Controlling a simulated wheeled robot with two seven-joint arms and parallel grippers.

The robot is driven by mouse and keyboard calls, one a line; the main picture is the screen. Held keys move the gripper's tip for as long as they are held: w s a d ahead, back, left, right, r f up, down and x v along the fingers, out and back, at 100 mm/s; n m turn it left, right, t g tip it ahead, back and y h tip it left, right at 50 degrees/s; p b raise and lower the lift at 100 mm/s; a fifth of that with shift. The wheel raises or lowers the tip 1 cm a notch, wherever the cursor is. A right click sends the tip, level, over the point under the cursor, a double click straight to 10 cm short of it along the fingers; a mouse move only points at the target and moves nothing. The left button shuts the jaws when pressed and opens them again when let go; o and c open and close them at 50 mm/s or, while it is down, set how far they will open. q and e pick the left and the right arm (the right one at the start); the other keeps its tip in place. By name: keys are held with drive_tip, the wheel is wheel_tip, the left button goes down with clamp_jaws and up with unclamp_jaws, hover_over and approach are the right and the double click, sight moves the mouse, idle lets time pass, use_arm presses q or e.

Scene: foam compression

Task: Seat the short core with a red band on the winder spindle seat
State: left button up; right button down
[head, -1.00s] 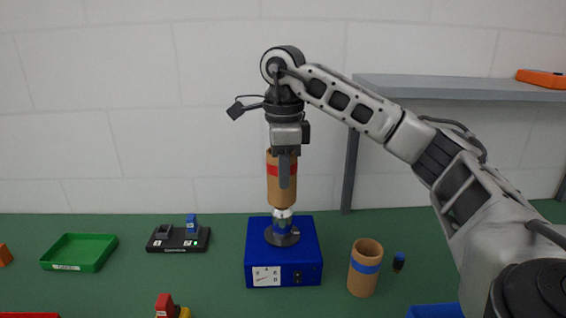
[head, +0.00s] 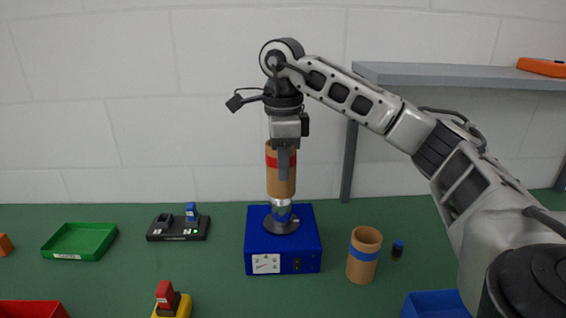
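The cardboard core with a red band (head: 281,183) is upright in my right gripper (head: 283,165), directly above the winder spindle. The gripper points down with a finger in front of the core's upper part, so its grip is partly hidden. The spindle seat (head: 281,224) is a dark round flange with a silver and blue post, on top of the blue winder box (head: 283,262). The core's lower end is at the top of the silver post; I cannot tell whether it is around it. My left gripper is not in view.
A core with a blue band (head: 364,255) stands right of the winder, beside a small dark blue-capped item (head: 398,249). A black charger (head: 178,228), green tray (head: 79,241), red tray (head: 33,309) and red-yellow tool (head: 170,301) are left. A grey shelf (head: 460,75) stands behind right.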

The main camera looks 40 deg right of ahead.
sight(283, 199)
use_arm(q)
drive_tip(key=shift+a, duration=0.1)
